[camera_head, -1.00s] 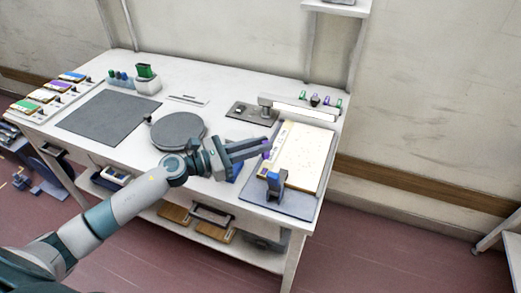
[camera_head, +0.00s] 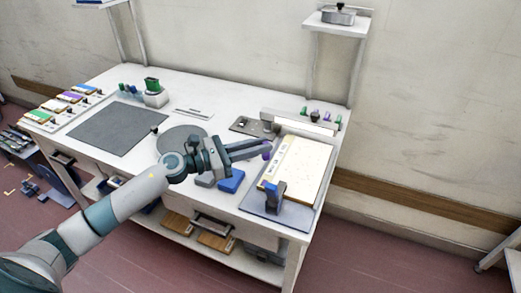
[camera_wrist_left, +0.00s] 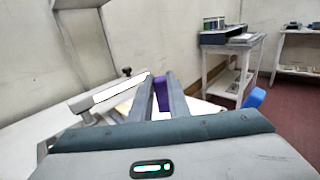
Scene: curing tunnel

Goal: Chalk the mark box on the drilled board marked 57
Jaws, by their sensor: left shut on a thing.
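My left gripper (camera_head: 262,149) is shut on a small purple piece (camera_head: 267,153), which looks like a chalk or marker. The purple piece also shows between the fingers in the left wrist view (camera_wrist_left: 161,92). The gripper hangs by the left edge of a cream drilled board (camera_head: 301,172); I cannot tell whether the piece touches it. The board lies on a blue-grey plate (camera_head: 292,216), with a printed strip along its left side. Its number and mark box are too small to read. My right gripper is not in view.
A blue upright block (camera_head: 273,198) stands at the board's near left corner. A blue pad (camera_head: 231,181) lies left of it. A white bar (camera_head: 300,122) with several coloured pieces is behind the board. A round grey disc (camera_head: 180,138) is behind my arm.

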